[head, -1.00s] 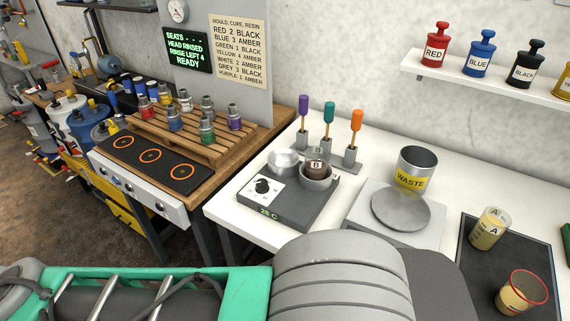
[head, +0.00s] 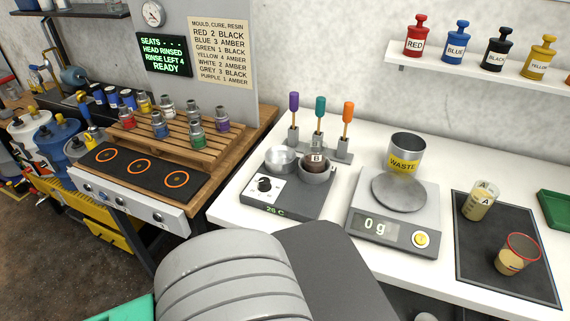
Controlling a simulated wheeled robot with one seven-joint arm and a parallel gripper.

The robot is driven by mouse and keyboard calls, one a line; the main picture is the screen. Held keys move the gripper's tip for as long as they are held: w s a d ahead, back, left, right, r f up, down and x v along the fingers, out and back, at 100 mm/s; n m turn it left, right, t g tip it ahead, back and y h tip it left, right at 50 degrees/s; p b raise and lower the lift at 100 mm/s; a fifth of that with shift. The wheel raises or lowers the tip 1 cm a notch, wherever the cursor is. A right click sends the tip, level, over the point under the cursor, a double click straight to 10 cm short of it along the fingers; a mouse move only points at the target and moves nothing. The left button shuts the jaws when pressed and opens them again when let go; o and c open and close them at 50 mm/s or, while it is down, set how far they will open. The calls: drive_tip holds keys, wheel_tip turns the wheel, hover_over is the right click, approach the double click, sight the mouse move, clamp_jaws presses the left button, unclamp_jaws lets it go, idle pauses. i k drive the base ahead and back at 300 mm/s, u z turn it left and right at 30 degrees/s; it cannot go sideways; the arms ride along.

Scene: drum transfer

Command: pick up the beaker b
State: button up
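Beaker B (head: 317,160), small with dark brown contents and a white "B" label, stands in the right-hand grey cup (head: 315,176) on the hotplate (head: 285,205). Its lower part is hidden by the cup. The hotplate reads 26 C. My gripper is not in view; only grey links of my arm show at the bottom of the head view, in front of the bench and apart from the beaker in the picture.
A metal cup (head: 281,160) sits left of the beaker, with a stirrer rack (head: 342,156) behind. Right are the scale (head: 431,211) reading 0 g, the waste can (head: 407,147) and a dark mat (head: 480,245) with beaker A (head: 480,203) and a red-rimmed beaker (head: 516,255).

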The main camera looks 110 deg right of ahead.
sight(315, 150)
drive_tip(key=i, duration=0.1)
drive_tip(key=z, duration=4.3)
drive_tip(key=i, duration=0.45)
drive_tip(key=z, duration=0.15)
drive_tip(key=k, duration=0.45)
drive_tip(key=z, duration=2.55)
drive_tip(key=k, duration=0.75)
drive_tip(key=u, duration=0.1)
